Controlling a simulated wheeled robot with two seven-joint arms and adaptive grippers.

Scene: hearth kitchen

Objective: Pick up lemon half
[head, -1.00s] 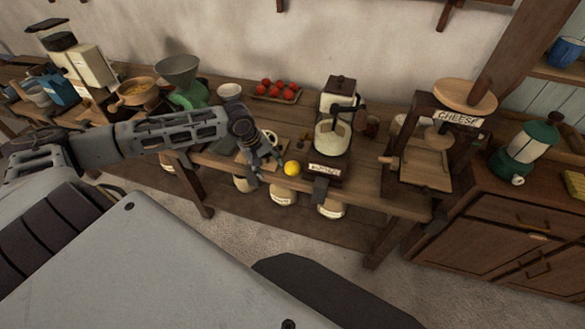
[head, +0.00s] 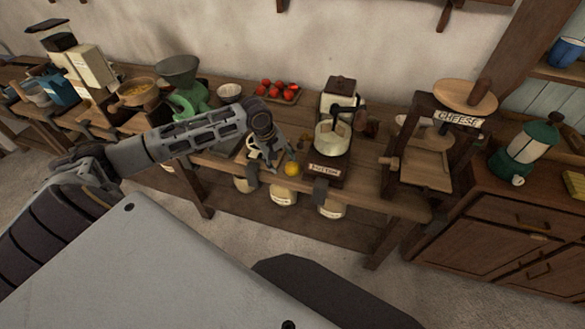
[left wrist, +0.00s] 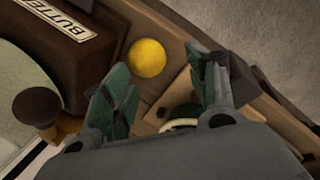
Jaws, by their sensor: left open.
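My left gripper (head: 277,166) is just left of the lemon half in the head view. In the left wrist view its two fingers (left wrist: 165,82) are spread apart with nothing held between them. The lemon half's underside is hidden. My right gripper is not in view.
The butter churn (head: 332,140) stands right beside the lemon half. A white cup on a board (head: 236,156) is partly hidden behind my left gripper. Red tomatoes on a tray (head: 277,92) lie at the back. A cheese press (head: 425,150) stands further right.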

